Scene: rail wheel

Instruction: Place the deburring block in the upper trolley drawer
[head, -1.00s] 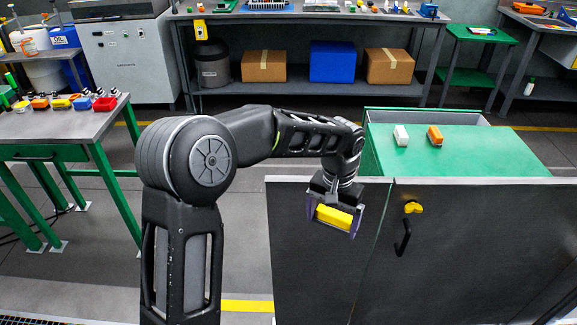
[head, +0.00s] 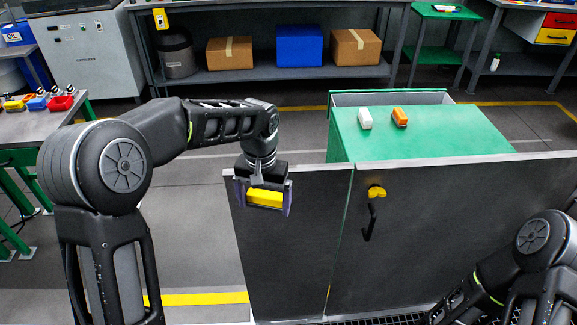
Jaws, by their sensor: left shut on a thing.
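My left gripper (head: 265,208) is shut on a yellow block (head: 265,198), which looks like the deburring block. The block lies across between the two fingers, in front of the upper left part of the dark panels. The green trolley (head: 440,140) stands behind these panels. An open grey compartment, which looks like a drawer (head: 385,99), shows at the trolley's far edge; its inside is mostly hidden. Part of my right arm shows at the lower right, but its gripper is out of view.
The dark front panel (head: 440,225) carries a yellow latch (head: 376,192) and a black handle (head: 370,222).

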